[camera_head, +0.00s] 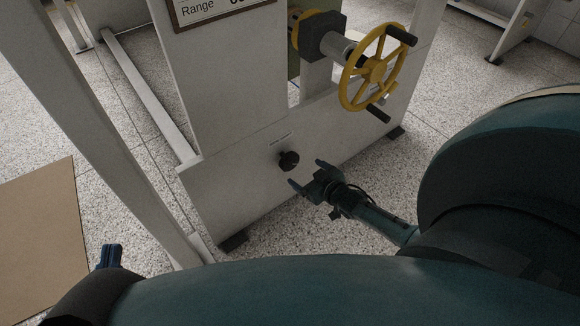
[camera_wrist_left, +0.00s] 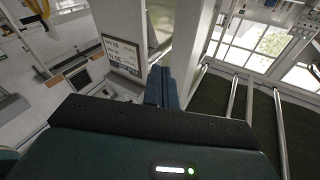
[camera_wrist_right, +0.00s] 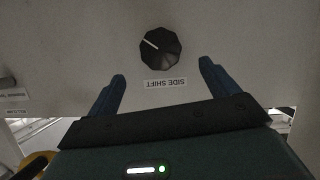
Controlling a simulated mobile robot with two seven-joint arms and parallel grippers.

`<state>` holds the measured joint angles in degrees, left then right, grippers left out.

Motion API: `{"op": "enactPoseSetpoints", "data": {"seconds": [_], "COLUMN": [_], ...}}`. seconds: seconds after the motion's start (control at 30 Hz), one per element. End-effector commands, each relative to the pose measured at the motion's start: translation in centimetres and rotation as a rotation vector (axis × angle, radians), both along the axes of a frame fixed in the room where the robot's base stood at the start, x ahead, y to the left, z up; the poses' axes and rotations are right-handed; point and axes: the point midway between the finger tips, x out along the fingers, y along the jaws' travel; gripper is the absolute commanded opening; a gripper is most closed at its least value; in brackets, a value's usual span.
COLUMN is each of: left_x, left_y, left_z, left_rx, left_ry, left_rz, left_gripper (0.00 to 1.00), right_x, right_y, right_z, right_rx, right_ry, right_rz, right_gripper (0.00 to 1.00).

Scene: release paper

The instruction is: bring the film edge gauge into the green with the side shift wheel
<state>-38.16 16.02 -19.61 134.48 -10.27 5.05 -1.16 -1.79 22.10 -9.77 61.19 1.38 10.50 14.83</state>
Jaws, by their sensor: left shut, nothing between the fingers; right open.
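The side shift wheel is a small black knob (camera_head: 288,160) on the lower front panel of the white machine frame. It also shows in the right wrist view (camera_wrist_right: 161,48), with a white pointer line and a "SIDE SHIFT" label (camera_wrist_right: 166,84), seen upside down, beside it. My right gripper (camera_head: 308,175) is open, just in front of and below the knob, with its fingers (camera_wrist_right: 160,84) pointing toward it and apart from it. My left gripper (camera_head: 110,256) is shut and empty, low at the left; its closed fingers (camera_wrist_left: 161,86) show in the left wrist view. I cannot make out the film edge gauge.
A yellow handwheel (camera_head: 372,68) with black handles stands out from the frame above and right of the knob. A "Range" sign (camera_head: 222,8) hangs at the top. A white post (camera_head: 100,120) and a brown board (camera_head: 38,235) are at the left. Speckled floor is around the frame.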

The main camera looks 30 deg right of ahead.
Motion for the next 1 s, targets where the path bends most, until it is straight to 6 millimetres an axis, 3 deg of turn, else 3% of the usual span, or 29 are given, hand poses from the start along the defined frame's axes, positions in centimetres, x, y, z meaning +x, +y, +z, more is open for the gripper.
{"op": "enactPoseSetpoints", "data": {"seconds": [0.03, 0.2, 0.43, 0.87, 1.0], "left_x": [0.1, 0.3, 0.3, 0.3, 0.3], "left_y": [-0.1, -0.5, -0.8, -1.0, -1.0], "left_z": [-0.6, -0.6, -0.5, 0.0, 0.0], "left_rx": [-0.019, -0.077, -0.14, -0.162, -0.162], "left_ry": [-0.005, -0.008, -0.014, -0.015, -0.015], "left_rz": [-0.005, -0.026, -0.054, -0.066, -0.066], "left_gripper": [0.0, 0.0, 0.0, 0.0, 0.0], "right_x": [1.2, 4.7, 7.8, 8.9, 8.9], "right_y": [0.0, 0.1, 0.3, 0.3, 0.3], "right_z": [-1.0, -2.4, -3.6, -3.7, -3.7], "right_rx": [-0.002, -0.002, -0.001, -0.001, -0.001], "right_ry": [-0.003, -0.003, 0.0, 0.001, 0.001], "right_rz": [0.001, 0.0, 0.0, 0.001, 0.001], "right_gripper": [0.87, 0.87, 0.87, 0.87, 0.78]}}
